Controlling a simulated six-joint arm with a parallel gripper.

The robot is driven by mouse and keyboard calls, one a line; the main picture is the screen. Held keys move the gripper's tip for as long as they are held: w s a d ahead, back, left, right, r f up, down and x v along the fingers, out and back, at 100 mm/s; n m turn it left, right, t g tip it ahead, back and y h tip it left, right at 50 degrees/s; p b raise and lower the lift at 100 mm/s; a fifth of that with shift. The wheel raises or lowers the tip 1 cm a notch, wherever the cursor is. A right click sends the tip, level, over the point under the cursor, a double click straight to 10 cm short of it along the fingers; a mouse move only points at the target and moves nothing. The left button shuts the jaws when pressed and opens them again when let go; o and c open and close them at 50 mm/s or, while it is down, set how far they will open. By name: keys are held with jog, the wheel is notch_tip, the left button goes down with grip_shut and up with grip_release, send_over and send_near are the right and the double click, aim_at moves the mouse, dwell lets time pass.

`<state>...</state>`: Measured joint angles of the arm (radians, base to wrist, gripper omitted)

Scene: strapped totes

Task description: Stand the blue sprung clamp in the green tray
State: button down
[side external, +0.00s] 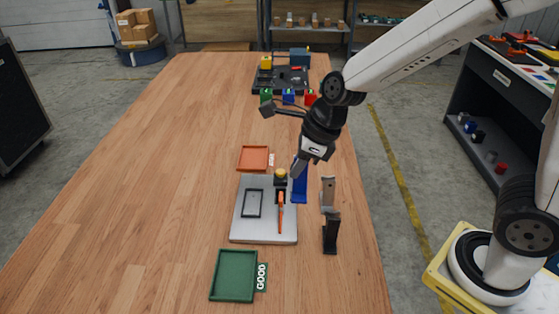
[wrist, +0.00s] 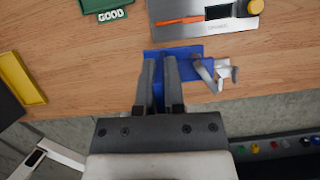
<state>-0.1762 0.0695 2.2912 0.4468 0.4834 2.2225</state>
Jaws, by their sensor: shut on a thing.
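The blue sprung clamp (side external: 300,190) is upright beside the right edge of the grey plate in the side view. It also shows in the wrist view (wrist: 183,49), partly covered by the fingers. My gripper (side external: 298,165) is shut on its upper part; the fingers also show in the wrist view (wrist: 161,75). I cannot tell whether its foot touches the table. The green tray (side external: 234,276), labelled GOOD, lies at the near end of the table and looks empty. Its edge shows at the top of the wrist view (wrist: 88,8).
The grey plate (side external: 239,225) carries an orange lever (side external: 281,212) and a yellow knob. A grey stand (side external: 327,193) and a black stand (side external: 331,234) are close on the right. An orange tray (side external: 254,158) lies behind. The table's left side is clear.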

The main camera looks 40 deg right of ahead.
jog(key=a+f, duration=0.3)
jog(key=a, duration=0.6)
jog(key=a+f, duration=0.4)
jog(key=a, duration=0.5)
jog(key=shift+w+a+n, duration=0.2)
jog(key=shift+w+n, duration=0.1)
jog(key=shift+w, duration=0.1)
jog(key=shift+f, duration=0.3)
jog(key=shift+f, duration=1.55)
jog(key=shift+f, duration=1.55)
dwell(0.3)
